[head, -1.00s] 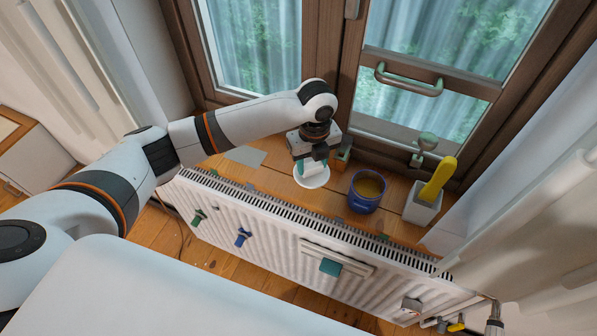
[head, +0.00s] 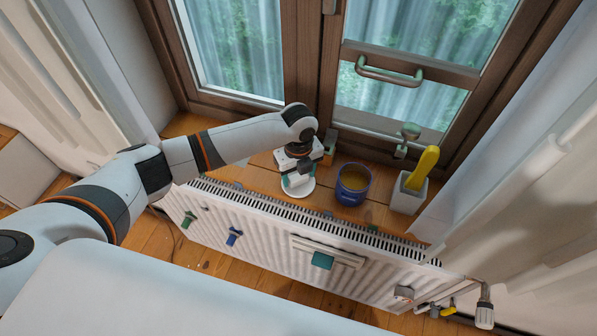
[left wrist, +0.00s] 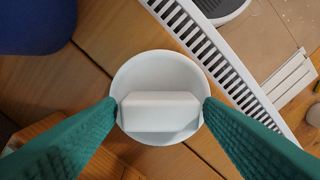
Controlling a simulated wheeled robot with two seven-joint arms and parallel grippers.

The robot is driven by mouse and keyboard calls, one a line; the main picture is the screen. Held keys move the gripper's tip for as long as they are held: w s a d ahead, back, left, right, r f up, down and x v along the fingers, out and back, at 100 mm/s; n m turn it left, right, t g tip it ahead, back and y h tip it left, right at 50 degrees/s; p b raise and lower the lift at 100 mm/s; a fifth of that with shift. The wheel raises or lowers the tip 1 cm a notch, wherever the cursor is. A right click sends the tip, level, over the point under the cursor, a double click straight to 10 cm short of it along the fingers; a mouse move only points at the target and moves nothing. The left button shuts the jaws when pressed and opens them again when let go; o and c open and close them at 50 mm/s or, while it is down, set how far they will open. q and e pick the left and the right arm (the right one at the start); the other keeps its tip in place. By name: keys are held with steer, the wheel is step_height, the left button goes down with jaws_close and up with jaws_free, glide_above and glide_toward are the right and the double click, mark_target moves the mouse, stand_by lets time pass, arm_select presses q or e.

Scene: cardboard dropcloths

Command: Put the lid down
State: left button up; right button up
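The lid (head: 299,189) is a white disc with a block-shaped handle. My left gripper (head: 297,178) is shut on that handle, with a teal finger at each end of it in the left wrist view (left wrist: 161,108). The lid is at the wooden windowsill (head: 265,178), left of the blue pot (head: 352,185) and close to the radiator side. I cannot tell whether its underside touches the wood. My right gripper is not in view.
A white holder (head: 408,196) with a yellow-handled tool (head: 424,166) stands right of the pot. The white radiator (head: 270,238) runs along the sill's front, with clips on it. The window frame (head: 312,75) rises behind. Some bare sill lies left of the lid.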

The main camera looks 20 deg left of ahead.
mark_target(299, 176)
arm_select(q)
steer(key=shift+o, duration=0.5)
steer(key=shift+r, duration=0.1)
step_height(299, 176, up, 12)
steer(key=shift+b, duration=0.4)
